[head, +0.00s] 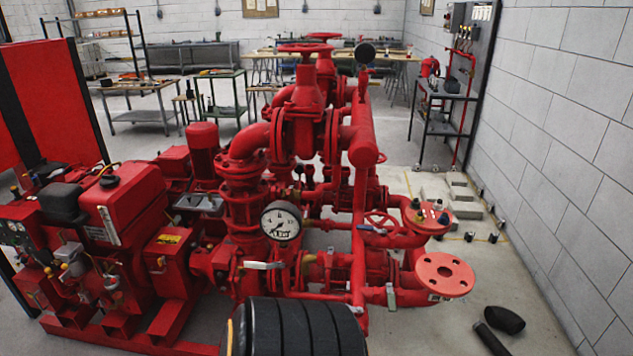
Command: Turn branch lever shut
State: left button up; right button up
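The red pumpset (300,180) fills the middle of the head view. Several small levers show on its pipework, and I cannot tell for sure which is the branch lever. A pale lever (263,265) lies roughly level across the pipe below the round gauge. A blue-handled lever (371,229) lies near level beside a red handwheel (382,219). A short silver lever (390,297) stands upright on the lower pipe near the open flange (444,274). Neither of my grippers is identifiable in view, and nothing is seen touching the levers.
A black ribbed shape (295,328) covers the bottom centre. A black rounded object (505,319) and a dark rod (490,340) show at lower right. The block wall (560,130) bounds the right. Benches stand behind.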

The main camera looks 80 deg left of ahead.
aim_at(358, 227)
jog(key=u, duration=2.1)
